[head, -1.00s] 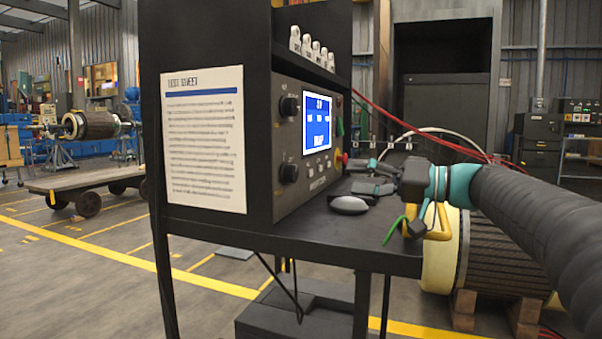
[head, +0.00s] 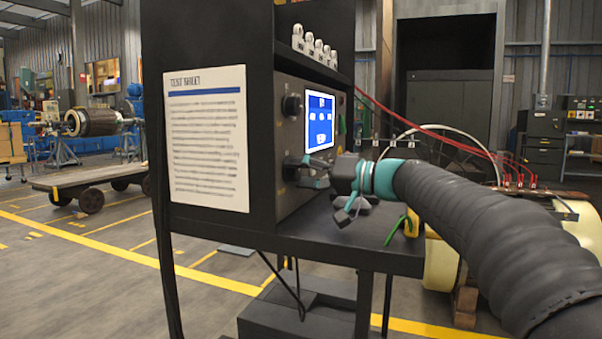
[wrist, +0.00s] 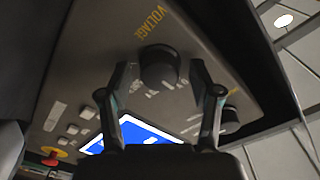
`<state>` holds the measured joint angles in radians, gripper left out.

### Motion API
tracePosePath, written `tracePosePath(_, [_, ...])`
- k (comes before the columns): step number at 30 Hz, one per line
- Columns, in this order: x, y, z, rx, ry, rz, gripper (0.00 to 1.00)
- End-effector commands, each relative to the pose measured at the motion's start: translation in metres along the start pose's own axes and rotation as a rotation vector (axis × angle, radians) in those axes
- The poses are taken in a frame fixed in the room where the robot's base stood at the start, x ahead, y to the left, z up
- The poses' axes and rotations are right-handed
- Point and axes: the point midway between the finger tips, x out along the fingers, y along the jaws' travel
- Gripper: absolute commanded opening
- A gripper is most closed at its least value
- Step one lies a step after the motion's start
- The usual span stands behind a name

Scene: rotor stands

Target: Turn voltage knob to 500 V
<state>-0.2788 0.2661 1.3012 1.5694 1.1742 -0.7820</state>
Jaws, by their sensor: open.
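The black voltage knob (wrist: 158,66) shows in the wrist view beside yellow "VOLTAGE" lettering on the dark instrument panel (wrist: 95,50). My gripper (wrist: 160,72) is open, with one finger on each side of this knob. Gaps show between the fingers and the knob, so they look apart from it. In the head view my gripper (head: 308,166) is at the lower part of the panel front and hides most of the lower knob there. The knob's scale marks are too blurred to read. The lit blue screen (head: 320,121) shows white text that I cannot read.
A second knob (head: 293,105) sits higher on the panel; it also shows in the wrist view (wrist: 230,119). A red emergency button (wrist: 50,159) and several small buttons are near the screen. Red cables (head: 440,135) run behind my arm.

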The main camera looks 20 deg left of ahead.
Motion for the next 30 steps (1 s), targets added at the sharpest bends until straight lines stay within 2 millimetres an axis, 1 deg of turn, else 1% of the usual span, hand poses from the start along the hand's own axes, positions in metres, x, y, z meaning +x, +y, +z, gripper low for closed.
tracePosePath(5, [0.0001,0.0002,0.0,0.0,0.0,0.0,0.64])
tracePosePath(6, [0.0001,0.0002,0.0,0.0,0.0,0.0,0.61])
tracePosePath(8, [0.0,0.0002,0.0,0.0,0.0,0.0,0.46])
tracePosePath(9, [0.0,0.0002,0.0001,0.0,0.0,0.0,0.36])
tracePosePath(11, [0.0,0.0002,0.0001,0.0,0.0,0.0,0.21])
tracePosePath(12, [0.0,0.0003,0.0001,0.0,0.0,0.0,0.11])
tracePosePath(13, [0.0,0.0003,0.0001,0.0,0.0,0.0,0.04])
tracePosePath(23, [0.0,0.0,-0.0003,0.032,-0.001,0.001,0.04])
tracePosePath(30, [0.0,-0.0004,-0.0011,0.161,-0.005,0.005,0.04])
